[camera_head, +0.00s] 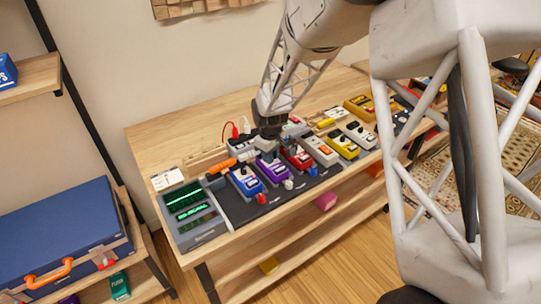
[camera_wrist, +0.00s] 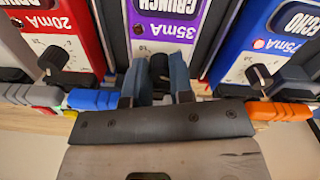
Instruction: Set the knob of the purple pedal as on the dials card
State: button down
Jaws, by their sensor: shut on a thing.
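The purple pedal (camera_head: 270,172) stands in the row on the dark board, between the blue and red pedals. In the wrist view the purple pedal (camera_wrist: 167,22) appears upside down, with "35mA" on its face and part of its dial scale showing. My gripper (camera_wrist: 158,70) is shut on its black knob (camera_wrist: 158,66), one blue-grey finger on each side; the fingers hide much of the knob and its pointer. In the head view my gripper (camera_head: 269,132) is over the pedal's back end. A small white card (camera_head: 167,179) lies at the table's left; its marks are too small to read.
The blue ECHO pedal (camera_wrist: 262,45) and red pedal (camera_wrist: 58,40) flank closely, each with a black knob. Orange and blue plugs (camera_wrist: 278,111) sit close beside the gripper. A green-screened device (camera_head: 188,212) is at the table's left end. Bare wood (camera_head: 160,140) lies behind.

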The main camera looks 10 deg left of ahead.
jog(key=shift+n, duration=1.1)
jog(key=c, duration=1)
grip_release()
jog(key=shift+m, duration=0.4)
